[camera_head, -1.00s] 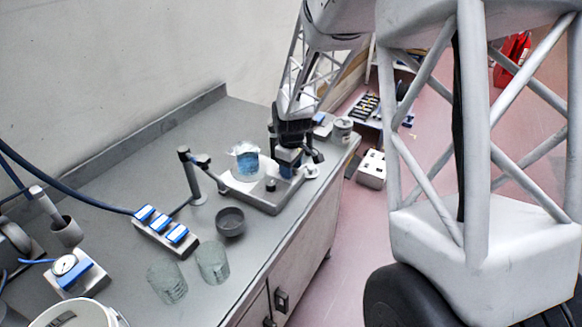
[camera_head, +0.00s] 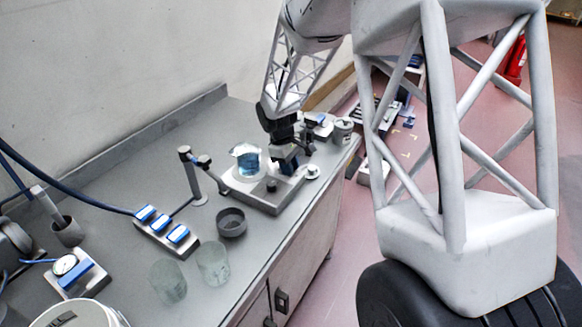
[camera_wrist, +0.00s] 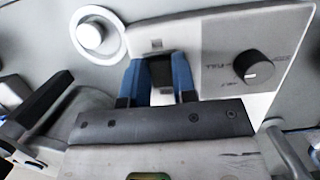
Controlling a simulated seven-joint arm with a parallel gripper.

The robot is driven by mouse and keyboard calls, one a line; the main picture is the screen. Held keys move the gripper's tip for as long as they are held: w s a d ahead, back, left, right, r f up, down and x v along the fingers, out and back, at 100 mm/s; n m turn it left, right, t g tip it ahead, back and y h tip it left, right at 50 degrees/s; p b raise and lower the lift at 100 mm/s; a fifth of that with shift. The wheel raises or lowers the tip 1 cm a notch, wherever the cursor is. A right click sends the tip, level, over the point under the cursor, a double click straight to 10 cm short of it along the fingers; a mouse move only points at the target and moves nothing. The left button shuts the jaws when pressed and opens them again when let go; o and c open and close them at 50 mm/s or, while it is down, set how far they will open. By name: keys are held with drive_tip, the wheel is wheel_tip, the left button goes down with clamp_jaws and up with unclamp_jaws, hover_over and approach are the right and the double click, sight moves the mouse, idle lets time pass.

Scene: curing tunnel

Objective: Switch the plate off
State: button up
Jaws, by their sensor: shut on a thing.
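The hot plate (camera_head: 262,201) is a flat grey unit on the bench, with a glass beaker (camera_head: 246,160) of blue liquid standing on it. A dark round knob (camera_wrist: 253,68) with a white pointer line is on its pale panel; it also shows in the head view (camera_head: 271,186). My gripper (camera_wrist: 160,72) has blue fingers over the same panel, beside the knob. It is shut on a dark block (camera_wrist: 160,78), which looks like a switch on the plate. The fingers partly hide this block, so its position is unclear.
A white round dish (camera_wrist: 91,33) sits close beside the plate. The bench edge is near the plate's front.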

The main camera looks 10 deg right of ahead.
drive_tip(key=o, duration=0.9)
drive_tip(key=shift+r, duration=0.1)
drive_tip(key=shift+v, duration=3.85)
